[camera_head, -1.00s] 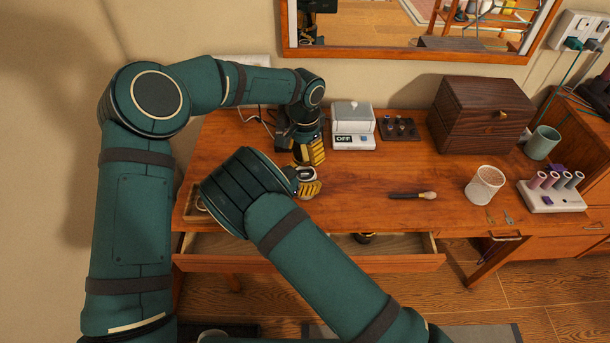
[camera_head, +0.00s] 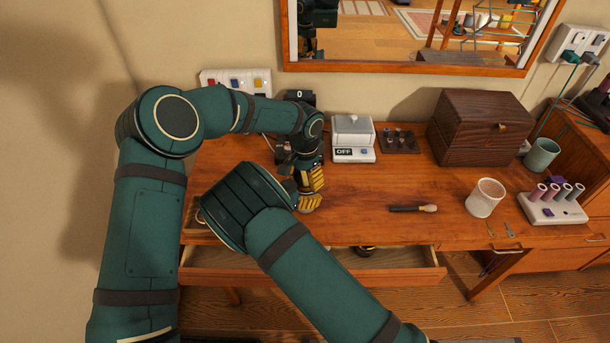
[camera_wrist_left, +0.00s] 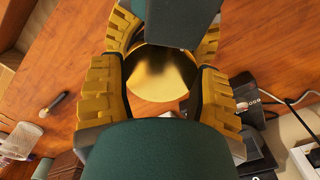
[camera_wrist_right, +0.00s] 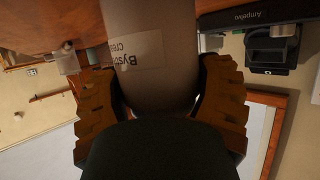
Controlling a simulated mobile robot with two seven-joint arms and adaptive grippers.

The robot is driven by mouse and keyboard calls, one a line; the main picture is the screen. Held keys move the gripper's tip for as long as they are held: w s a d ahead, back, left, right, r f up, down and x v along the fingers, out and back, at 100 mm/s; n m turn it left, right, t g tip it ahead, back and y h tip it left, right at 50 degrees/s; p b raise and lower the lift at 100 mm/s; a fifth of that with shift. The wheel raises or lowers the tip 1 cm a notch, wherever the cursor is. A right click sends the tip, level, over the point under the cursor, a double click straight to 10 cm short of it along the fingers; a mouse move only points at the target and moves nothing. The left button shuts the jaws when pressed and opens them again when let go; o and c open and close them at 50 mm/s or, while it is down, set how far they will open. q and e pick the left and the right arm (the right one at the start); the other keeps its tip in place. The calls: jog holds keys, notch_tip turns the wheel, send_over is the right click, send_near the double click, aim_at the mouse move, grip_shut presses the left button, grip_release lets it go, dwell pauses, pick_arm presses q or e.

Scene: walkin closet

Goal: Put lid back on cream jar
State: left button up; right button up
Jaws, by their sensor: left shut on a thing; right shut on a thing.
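My left gripper (camera_head: 314,178) is shut on a round, shiny gold lid (camera_wrist_left: 160,82), seen between its yellow fingers in the left wrist view. My right gripper (camera_head: 309,203) is shut on the cream jar (camera_wrist_right: 152,75), a pale cylinder with a printed label, in the right wrist view. In the head view the two grippers are close together above the left part of the desk, the left one just behind and above the right one. The grippers hide the jar and lid there, so I cannot tell whether they touch.
The wooden desk (camera_head: 365,222) has an open drawer (camera_head: 400,262) along its front. A white box marked OFF (camera_head: 353,140) stands behind the grippers. A brush (camera_head: 413,209), a white cup (camera_head: 485,197) and a dark wooden box (camera_head: 480,128) are to the right.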

pick_arm(q)
jog(key=shift+f, duration=0.7)
pick_arm(e)
jog(key=shift+s+f, duration=0.15)
jog(key=shift+f, duration=0.15)
pick_arm(q)
jog(key=shift+f, duration=0.55)
pick_arm(e)
jog(key=shift+s+f, duration=0.1)
pick_arm(q)
jog(key=shift+s+f, duration=0.1)
jog(key=shift+f, duration=0.15)
jog(key=shift+c, duration=0.7)
jog(key=o, duration=0.7)
jog(key=shift+a, duration=0.1)
pick_arm(e)
grip_shut()
pick_arm(q)
jog(key=o, duration=0.4)
jog(key=shift+c, duration=0.2)
pick_arm(e)
jog(key=shift+r, duration=0.2)
pick_arm(q)
jog(key=shift+r, duration=0.15)
pick_arm(e)
jog(key=shift+w, duration=0.25)
pick_arm(q)
jog(key=shift+r, duration=2.25)
pick_arm(e)
jog(key=shift+r, duration=0.2)
